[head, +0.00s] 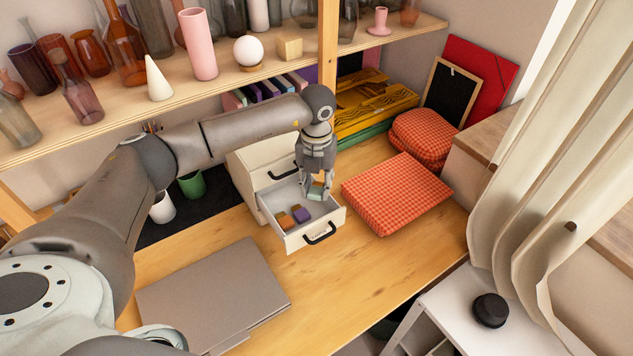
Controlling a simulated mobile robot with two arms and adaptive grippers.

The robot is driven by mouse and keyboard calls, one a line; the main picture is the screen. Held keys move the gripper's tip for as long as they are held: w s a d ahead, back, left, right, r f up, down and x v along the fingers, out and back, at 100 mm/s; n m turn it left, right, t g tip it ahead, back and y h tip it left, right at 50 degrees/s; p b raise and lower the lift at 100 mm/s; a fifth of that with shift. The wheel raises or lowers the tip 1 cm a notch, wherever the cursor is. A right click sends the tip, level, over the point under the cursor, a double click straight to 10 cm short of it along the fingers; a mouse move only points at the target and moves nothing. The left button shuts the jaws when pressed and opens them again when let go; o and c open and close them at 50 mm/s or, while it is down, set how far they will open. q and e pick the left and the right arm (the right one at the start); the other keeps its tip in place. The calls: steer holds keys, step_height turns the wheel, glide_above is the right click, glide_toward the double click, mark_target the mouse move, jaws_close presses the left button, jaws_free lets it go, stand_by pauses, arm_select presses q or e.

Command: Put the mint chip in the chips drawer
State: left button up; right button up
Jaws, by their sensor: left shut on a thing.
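The mint chip (315,191) is a small pale green block between the fingers of my left gripper (316,190). The gripper points down and is shut on it, over the right part of the open chips drawer. I cannot tell whether the chip touches the drawer floor. The white chips drawer (322,234) is pulled out from a small white cabinet (248,165) and has a black handle. An orange-brown chip (285,221) and a purple chip (301,214) lie inside it. My right gripper is not in view.
A red checkered cushion (396,192) lies right of the drawer. A closed grey laptop (213,293) lies at the front left. White and green cups (192,185) stand left of the cabinet. A shelf (235,83) with bottles and vases runs above.

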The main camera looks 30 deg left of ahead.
arm_select(q)
steer(key=shift+f, duration=0.5)
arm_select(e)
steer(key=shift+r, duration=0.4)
arm_select(q)
steer(key=shift+f, duration=0.1)
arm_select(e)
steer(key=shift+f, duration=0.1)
arm_select(q)
steer(key=shift+f+b, duration=0.25)
steer(key=shift+b, duration=0.05)
steer(key=shift+s+f, duration=0.2)
steer(key=shift+f, duration=0.05)
steer(key=o, duration=0.6)
steer(key=shift+f, duration=0.1)
steer(key=shift+o, duration=0.8)
steer(key=shift+w+f, duration=0.1)
steer(key=shift+f, duration=0.05)
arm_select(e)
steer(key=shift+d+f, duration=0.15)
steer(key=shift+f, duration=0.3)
arm_select(q)
steer(key=shift+r, duration=0.2)
